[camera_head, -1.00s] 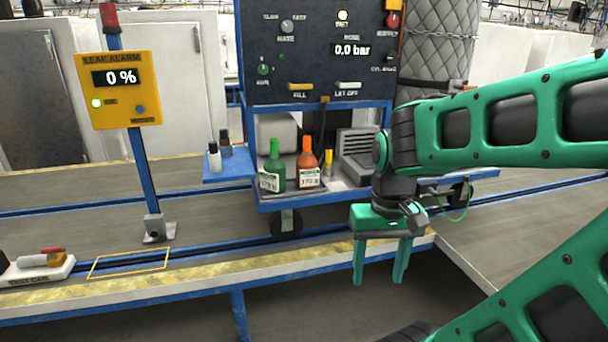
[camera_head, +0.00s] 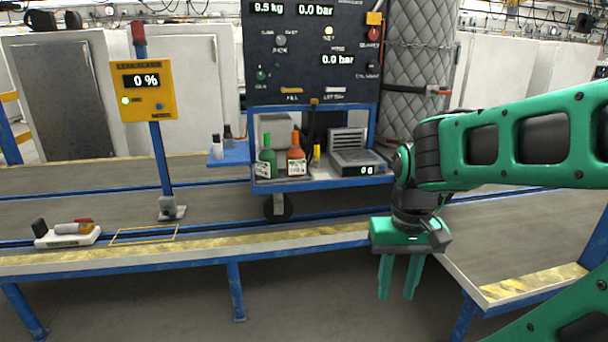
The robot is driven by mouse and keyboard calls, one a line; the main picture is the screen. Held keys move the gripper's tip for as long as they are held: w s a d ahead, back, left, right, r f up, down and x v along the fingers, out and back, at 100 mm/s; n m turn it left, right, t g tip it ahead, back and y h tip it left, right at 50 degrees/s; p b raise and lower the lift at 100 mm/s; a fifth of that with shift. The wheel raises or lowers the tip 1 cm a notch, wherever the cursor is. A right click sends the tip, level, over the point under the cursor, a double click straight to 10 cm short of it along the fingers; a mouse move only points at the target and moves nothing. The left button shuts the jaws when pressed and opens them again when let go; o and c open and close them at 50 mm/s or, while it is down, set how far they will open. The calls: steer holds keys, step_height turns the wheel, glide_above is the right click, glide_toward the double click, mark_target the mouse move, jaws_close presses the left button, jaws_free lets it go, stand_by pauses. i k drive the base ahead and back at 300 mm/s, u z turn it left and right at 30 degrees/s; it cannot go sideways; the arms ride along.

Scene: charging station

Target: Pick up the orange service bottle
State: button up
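The orange service bottle (camera_head: 296,161) stands upright on the blue-edged shelf of the charging cart, with a white label on its front. A green bottle (camera_head: 267,160) stands just left of it, also upright with a white label. My gripper (camera_head: 399,295) hangs fingers down, to the right of and nearer than the bottles, apart from them. Its two green fingers are spread with nothing between them. No bottle is hidden by my arm.
A scale (camera_head: 356,158) and a small yellow-topped item (camera_head: 316,154) stand right of the bottles. A blue side tray (camera_head: 228,155) holds small bottles. The yellow leak alarm (camera_head: 143,91) stands on a post at left. A white tray (camera_head: 68,236) lies far left.

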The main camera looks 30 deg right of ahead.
mark_target(295, 156)
steer(key=z, duration=0.1)
steer(key=k, duration=0.25)
steer(key=u, duration=0.5)
steer(key=i, duration=1.35)
steer(key=z, duration=0.55)
steer(key=i, duration=0.9)
steer(key=z, duration=0.6)
steer(key=i, duration=0.5)
steer(key=u, duration=0.05)
